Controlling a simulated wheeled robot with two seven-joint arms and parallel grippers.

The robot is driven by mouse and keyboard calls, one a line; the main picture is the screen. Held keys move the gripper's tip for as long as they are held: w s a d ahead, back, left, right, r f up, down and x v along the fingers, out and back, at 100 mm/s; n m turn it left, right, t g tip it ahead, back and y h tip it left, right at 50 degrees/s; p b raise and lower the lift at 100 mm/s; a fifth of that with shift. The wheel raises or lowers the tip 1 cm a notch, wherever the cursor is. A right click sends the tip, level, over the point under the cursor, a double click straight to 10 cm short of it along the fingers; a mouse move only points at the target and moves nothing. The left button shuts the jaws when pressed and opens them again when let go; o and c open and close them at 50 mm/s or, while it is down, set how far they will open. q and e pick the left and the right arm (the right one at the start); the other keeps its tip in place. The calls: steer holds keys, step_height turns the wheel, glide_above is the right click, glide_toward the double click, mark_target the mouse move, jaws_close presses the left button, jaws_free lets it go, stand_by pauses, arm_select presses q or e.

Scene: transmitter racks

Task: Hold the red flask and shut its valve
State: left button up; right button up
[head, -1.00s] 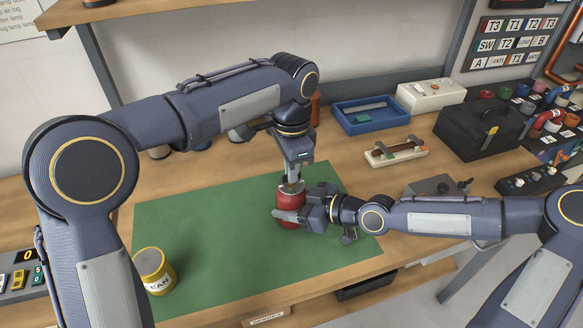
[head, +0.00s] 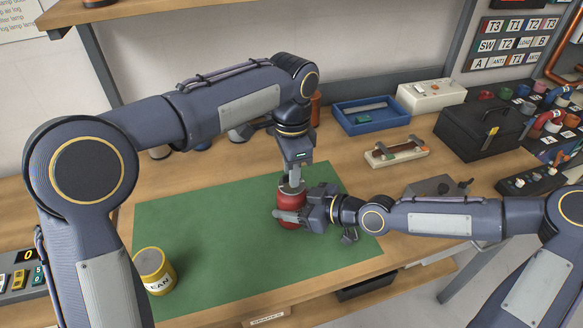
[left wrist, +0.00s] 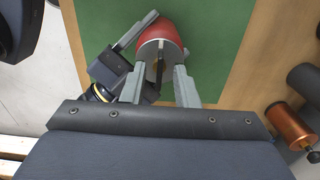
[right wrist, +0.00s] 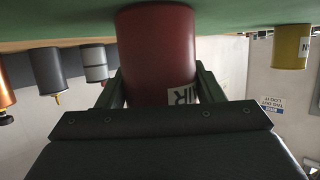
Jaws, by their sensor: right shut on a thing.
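The red flask (head: 291,212) stands upright near the right side of the green mat (head: 210,225). My right gripper (head: 298,214) is shut around the flask's body from the right. The right wrist view shows the flask (right wrist: 157,50) between its fingers, with a partly hidden white label. My left gripper (head: 291,185) points straight down over the flask's top. In the left wrist view its fingers (left wrist: 159,88) stand apart, one on each side of the thin dark valve handle (left wrist: 158,72), with gaps showing. The valve is mostly hidden in the head view.
A yellow can (head: 154,270) stands at the mat's front left. A blue tray (head: 371,115), a white box (head: 431,95) and a black case (head: 484,130) stand toward the back right. The mat's middle is clear.

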arm_select(q)
steer(key=shift+r, duration=0.1)
step_height(320, 180, up, 12)
stand_by(0.5)
arm_select(e)
steer(key=o, duration=1.3)
steer(key=shift+d, duration=0.1)
